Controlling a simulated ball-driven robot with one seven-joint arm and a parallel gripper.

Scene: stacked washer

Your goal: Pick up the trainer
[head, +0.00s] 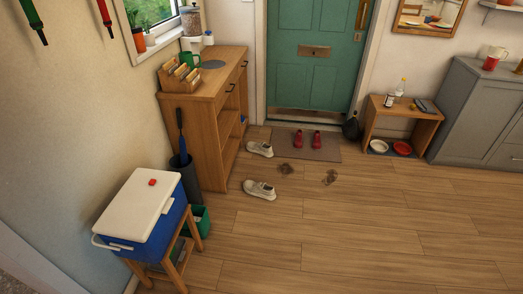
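Two off-white trainers lie on the wooden floor. The nearer trainer (259,190) is right of the dark umbrella stand, with its toe toward the right. The farther trainer (260,149) is close to the wooden cabinet, at the left edge of the doormat. Both stand apart from other things, soles down as far as I can see. My gripper is not in the head view.
A blue cool box (148,222) with a white lid sits on a wooden stool at the left. Red shoes (307,140) stand on the doormat (326,152). Dark muddy marks (330,177) lie on the floor. The floor (370,230) is open at the front right.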

